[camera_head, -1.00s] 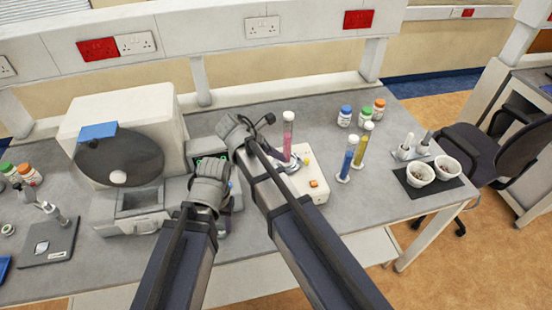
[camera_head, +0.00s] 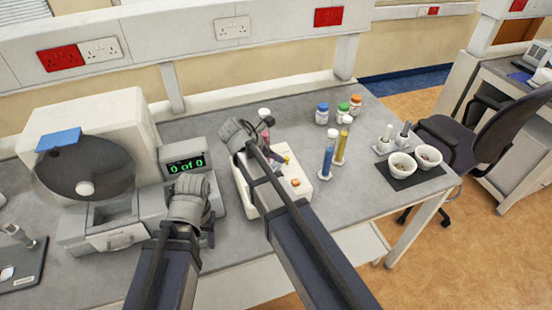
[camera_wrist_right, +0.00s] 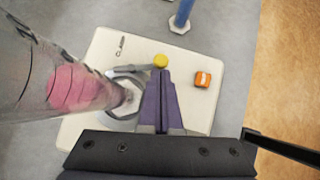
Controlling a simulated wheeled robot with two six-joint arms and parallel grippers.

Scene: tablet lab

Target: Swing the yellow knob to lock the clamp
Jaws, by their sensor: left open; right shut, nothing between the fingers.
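The yellow knob (camera_wrist_right: 160,61) sits at the end of the clamp's lever on a white device (camera_wrist_right: 108,48). In the head view, the knob (camera_head: 287,159) shows just past my right arm. The grey ring clamp (camera_wrist_right: 125,100) surrounds the base of a clear tube with pink contents (camera_wrist_right: 70,88). My right gripper (camera_wrist_right: 161,73) is shut and empty, its fingertips right at the knob; I cannot tell whether they touch. In the head view, its fingers are mostly hidden by the arm. My left gripper (camera_head: 207,232) is open, left of the white device, its fingers partly hidden.
An orange switch (camera_wrist_right: 203,79) is on the white device. A blue cylinder (camera_head: 328,155) and a yellow cylinder (camera_head: 342,142) stand to its right. A machine with a green display (camera_head: 187,164) stands at left. Mortars (camera_head: 402,165) sit on a dark mat at right.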

